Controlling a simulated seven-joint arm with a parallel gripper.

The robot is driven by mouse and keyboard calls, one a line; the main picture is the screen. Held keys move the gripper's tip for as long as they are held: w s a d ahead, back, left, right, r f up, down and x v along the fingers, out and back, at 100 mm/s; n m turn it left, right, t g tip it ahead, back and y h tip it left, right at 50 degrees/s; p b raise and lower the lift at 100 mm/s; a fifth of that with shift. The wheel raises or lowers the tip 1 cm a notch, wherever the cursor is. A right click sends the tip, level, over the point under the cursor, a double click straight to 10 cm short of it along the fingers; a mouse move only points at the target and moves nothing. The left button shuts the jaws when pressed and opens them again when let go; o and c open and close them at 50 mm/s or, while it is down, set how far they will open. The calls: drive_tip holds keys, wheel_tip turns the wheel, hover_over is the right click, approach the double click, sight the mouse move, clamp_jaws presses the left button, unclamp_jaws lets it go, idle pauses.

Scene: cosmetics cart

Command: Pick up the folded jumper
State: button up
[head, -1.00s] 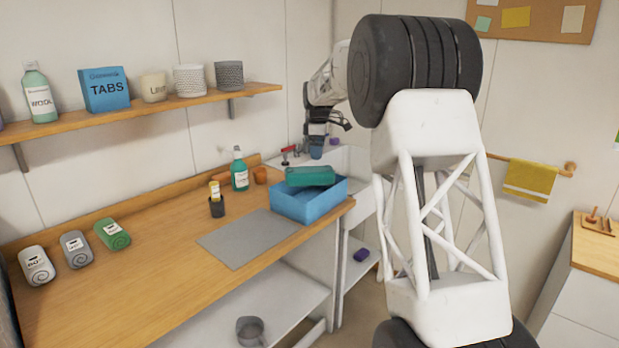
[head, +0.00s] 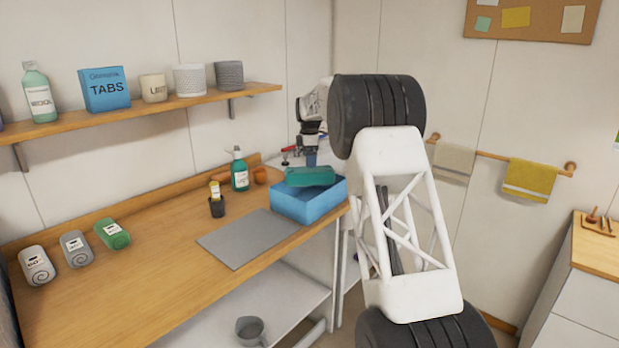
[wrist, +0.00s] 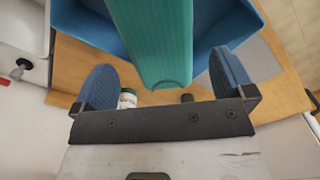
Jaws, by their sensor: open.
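The folded jumper (head: 310,177) is a teal, ribbed bundle. It lies across the top of the blue bin (head: 306,205) at the right end of the wooden counter. In the wrist view the jumper (wrist: 155,40) runs from the top edge down between my fingers, with the blue bin (wrist: 90,27) around it. My gripper (wrist: 163,70) is open, with one blue pad on each side of the jumper and a visible gap to both. In the head view my gripper (head: 311,157) is just above and behind the jumper, partly hidden by my arm.
A grey mat (head: 247,239) lies in front. Several labelled rolls sit at the counter's left. A shelf (head: 150,108) hangs above. A sink lies behind my arm.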

sight(310, 174)
drive_tip(key=shift+f, duration=0.15)
drive_tip(key=shift+f, duration=1.1)
drive_tip(key=shift+w+f, duration=0.1)
drive_tip(key=shift+f, duration=2.55)
drive_tip(key=c, duration=0.8)
drive_tip(key=shift+c, duration=0.7)
drive_tip(key=shift+r, duration=0.15)
